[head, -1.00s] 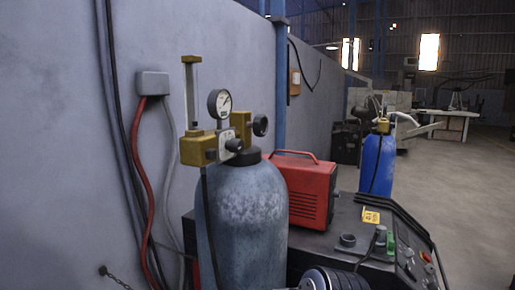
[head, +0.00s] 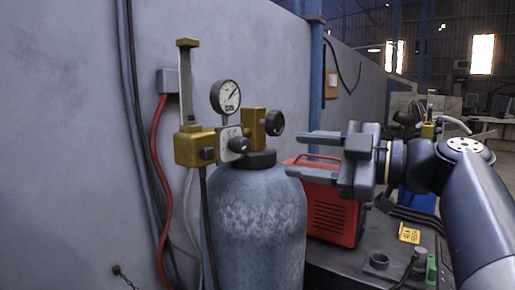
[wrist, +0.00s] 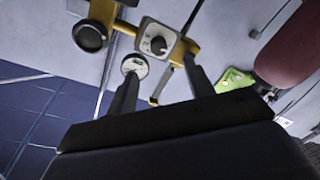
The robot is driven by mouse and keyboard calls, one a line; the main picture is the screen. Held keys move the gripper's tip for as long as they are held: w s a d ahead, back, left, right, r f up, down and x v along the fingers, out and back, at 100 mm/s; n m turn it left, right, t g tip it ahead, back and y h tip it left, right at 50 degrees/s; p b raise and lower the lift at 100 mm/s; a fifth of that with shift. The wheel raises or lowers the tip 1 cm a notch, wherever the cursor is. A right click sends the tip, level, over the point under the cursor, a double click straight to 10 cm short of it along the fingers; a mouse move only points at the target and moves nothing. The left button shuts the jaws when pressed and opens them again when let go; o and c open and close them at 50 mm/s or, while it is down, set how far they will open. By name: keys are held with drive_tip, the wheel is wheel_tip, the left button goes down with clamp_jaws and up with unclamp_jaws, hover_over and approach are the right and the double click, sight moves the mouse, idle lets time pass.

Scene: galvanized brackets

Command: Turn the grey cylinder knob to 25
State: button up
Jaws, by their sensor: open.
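The grey cylinder (head: 255,225) stands upright by the wall, a yellow regulator on its top. A small black knob on a pale dial plate (head: 233,146) sits on the regulator's front; it also shows near the top of the wrist view as a knob (wrist: 157,44). The scale is too small to read. A round gauge (head: 226,97) rises above it, and a black round part (head: 274,122) is at the right. My gripper (head: 298,154) is open and empty, right of the knob and apart from it, fingers pointing left. Its fingers (wrist: 162,74) also show in the wrist view.
A red machine (head: 330,212) stands behind my gripper. A dark bench with a yellow tag (head: 409,234) is at the lower right. A red cable (head: 160,190) hangs on the wall (head: 60,150) at left. Another cylinder is mostly hidden behind my arm.

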sight(247, 147)
drive_tip(key=p+x, duration=0.1)
drive_tip(key=x, duration=0.2)
drive_tip(key=p+x, duration=0.1)
drive_tip(key=x, duration=0.2)
drive_tip(key=p+x, duration=0.2)
drive_tip(key=x, duration=0.1)
drive_tip(key=shift+a+r, duration=0.2)
drive_tip(key=shift+r, duration=0.2)
drive_tip(key=shift+w+a+f, duration=0.1)
drive_tip(key=shift+w+a, duration=0.3)
drive_tip(key=shift+a, duration=0.15)
drive_tip(key=c, duration=1)
drive_tip(key=shift+o, duration=0.2)
drive_tip(key=shift+f, duration=0.15)
